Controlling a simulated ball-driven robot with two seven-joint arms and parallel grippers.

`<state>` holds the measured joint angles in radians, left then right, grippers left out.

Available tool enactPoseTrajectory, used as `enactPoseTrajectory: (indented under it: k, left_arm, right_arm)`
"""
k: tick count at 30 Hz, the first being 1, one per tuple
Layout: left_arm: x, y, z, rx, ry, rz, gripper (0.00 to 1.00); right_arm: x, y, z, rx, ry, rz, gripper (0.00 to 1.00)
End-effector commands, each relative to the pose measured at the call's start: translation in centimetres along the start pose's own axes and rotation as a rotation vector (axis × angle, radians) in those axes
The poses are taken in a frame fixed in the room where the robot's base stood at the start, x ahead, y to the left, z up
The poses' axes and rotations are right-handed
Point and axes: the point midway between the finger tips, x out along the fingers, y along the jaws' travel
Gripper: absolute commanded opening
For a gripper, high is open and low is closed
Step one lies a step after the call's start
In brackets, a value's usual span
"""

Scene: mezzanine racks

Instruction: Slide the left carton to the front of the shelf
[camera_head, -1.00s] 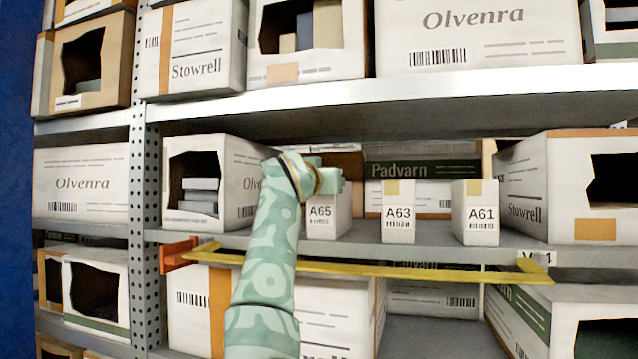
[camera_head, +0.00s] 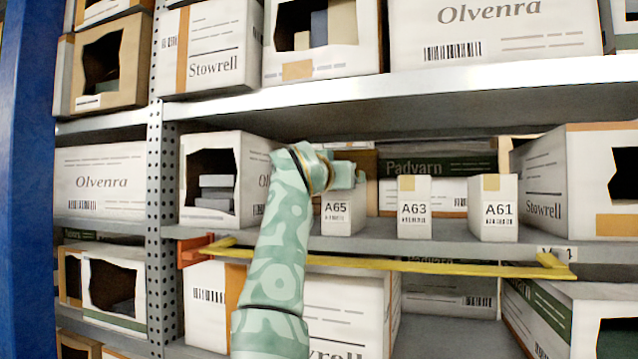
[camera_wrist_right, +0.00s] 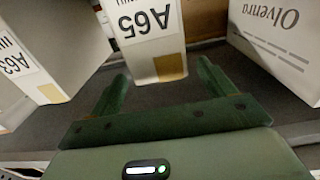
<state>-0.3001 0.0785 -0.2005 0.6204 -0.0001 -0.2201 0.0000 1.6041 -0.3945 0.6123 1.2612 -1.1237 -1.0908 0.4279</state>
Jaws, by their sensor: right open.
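Three narrow white cartons stand upright in a row on the middle shelf (camera_head: 400,236). The left carton, labelled A65 (camera_head: 336,217), is at the left of the row, then carton A63 (camera_head: 414,210) and carton A61 (camera_head: 496,210). My right gripper (camera_head: 358,175) is at the top of A65, and my forearm passes to its left. In the right wrist view, which is upside down, the right gripper (camera_wrist_right: 163,80) is open, with A65 (camera_wrist_right: 148,40) in front of its gap and a finger toward each side. I cannot tell whether they touch. My left gripper is not in view.
A yellow bar (camera_head: 400,265) runs across the shelf front from an orange bracket (camera_head: 194,250). An Olvenra carton (camera_head: 225,180) stands left of A65 and a Stowrell carton (camera_head: 575,185) right of A61. A Padvarn carton (camera_head: 435,180) is behind the row. The shelf above hangs close over my gripper.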

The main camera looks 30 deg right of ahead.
Motion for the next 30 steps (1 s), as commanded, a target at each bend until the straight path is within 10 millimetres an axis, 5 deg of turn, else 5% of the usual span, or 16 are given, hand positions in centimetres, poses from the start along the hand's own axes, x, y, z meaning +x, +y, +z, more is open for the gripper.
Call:
enactPoseTrajectory:
  k: [6, 15, 21, 30]
  left_arm:
    - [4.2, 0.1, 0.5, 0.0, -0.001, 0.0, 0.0]
    - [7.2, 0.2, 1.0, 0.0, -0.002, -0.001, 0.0]
    - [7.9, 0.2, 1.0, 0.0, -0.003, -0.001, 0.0]
    - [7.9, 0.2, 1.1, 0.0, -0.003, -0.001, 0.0]
  right_arm:
    - [-5.2, 0.0, 0.8, 0.001, 0.005, 0.0, 0.82]
    - [-11.8, 0.0, 0.4, 0.001, 0.004, -0.001, 0.82]
    - [-13.8, 0.0, 0.1, 0.001, 0.002, -0.002, 0.82]
    - [-14.2, 0.0, 0.0, 0.0, 0.001, -0.001, 0.82]
